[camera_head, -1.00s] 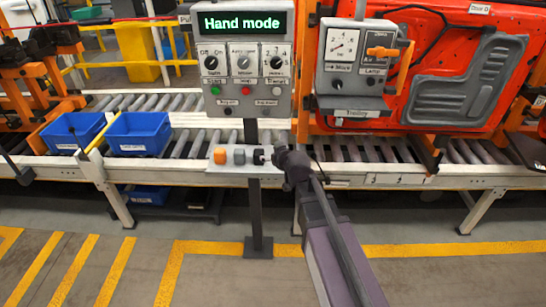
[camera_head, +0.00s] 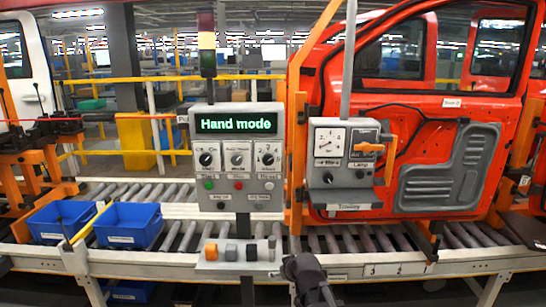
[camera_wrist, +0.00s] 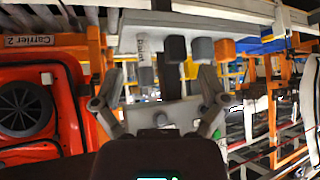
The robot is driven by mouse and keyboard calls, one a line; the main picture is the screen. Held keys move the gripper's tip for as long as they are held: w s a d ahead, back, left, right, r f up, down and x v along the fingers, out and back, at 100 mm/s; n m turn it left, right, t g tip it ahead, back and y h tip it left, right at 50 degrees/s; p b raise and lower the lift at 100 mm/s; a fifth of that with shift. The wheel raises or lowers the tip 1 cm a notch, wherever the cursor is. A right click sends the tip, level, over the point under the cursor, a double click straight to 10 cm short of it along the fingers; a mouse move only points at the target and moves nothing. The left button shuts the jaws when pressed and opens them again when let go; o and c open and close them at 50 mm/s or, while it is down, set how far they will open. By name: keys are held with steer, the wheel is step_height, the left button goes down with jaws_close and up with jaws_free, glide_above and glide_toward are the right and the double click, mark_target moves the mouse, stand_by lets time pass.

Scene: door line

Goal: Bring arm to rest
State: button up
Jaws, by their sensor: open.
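My gripper (camera_head: 303,268) is at the bottom of the head view, dark and seen from behind, just right of the small shelf. Its fingers are hidden there. In the wrist view my gripper (camera_wrist: 158,98) shows two grey fingers spread wide apart, with nothing held between them.
A control panel (camera_head: 238,160) reading "Hand mode" stands behind the shelf. A second box (camera_head: 345,165) with a gauge and orange handle hangs by a red door (camera_head: 455,130). Two blue bins (camera_head: 128,226) sit on the roller conveyor (camera_head: 375,240) at left.

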steer(key=s+d+f+m+g+h, duration=0.2)
steer(key=s+d+g, duration=0.2)
steer(key=s+d, duration=0.3)
steer(key=s+d+f+m+g+h, duration=0.1)
steer(key=s+d+f+m+g, duration=0.1)
steer(key=s+d, duration=0.5)
steer(key=s+f+g, duration=0.1)
steer(key=s, duration=0.1)
steer(key=shift+s+g+h, duration=0.3)
steer(key=shift+g+h, duration=0.1)
